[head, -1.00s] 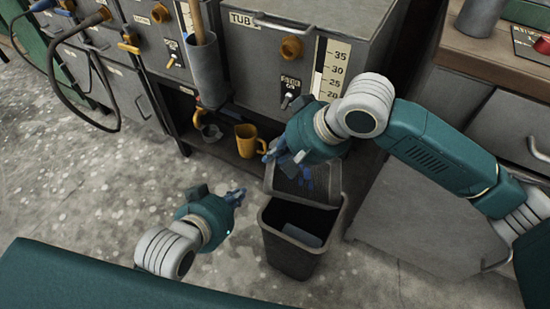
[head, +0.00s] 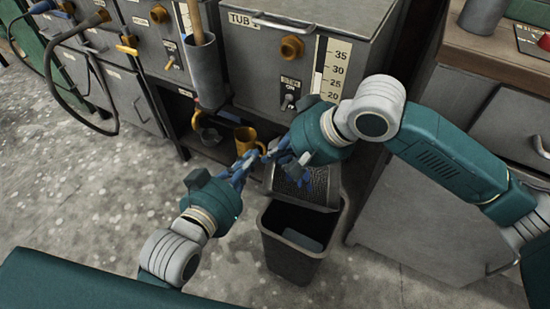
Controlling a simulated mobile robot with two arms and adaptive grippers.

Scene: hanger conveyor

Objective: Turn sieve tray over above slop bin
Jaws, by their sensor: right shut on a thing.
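The dark grey sieve tray (head: 316,186) hangs tilted above the back of the slop bin. My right gripper (head: 279,157) is shut on its far left part, with blue fingers partly hidden by the wrist. The tray's mesh face shows towards me. The dark slop bin (head: 287,261) stands upright on the floor below, open at the top, with a grey-blue patch inside. My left gripper (head: 254,161) is just left of the tray, close to the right gripper's fingers. Its finger gap is too small and overlapped to read, and I cannot tell whether it touches the tray.
A grey tub (head: 290,60) with an orange outlet and level scale stands behind. A yellow jug (head: 243,140) sits on the low shelf under it. A grey cabinet (head: 420,225) stands close on the right. The floor (head: 90,200) at left is clear.

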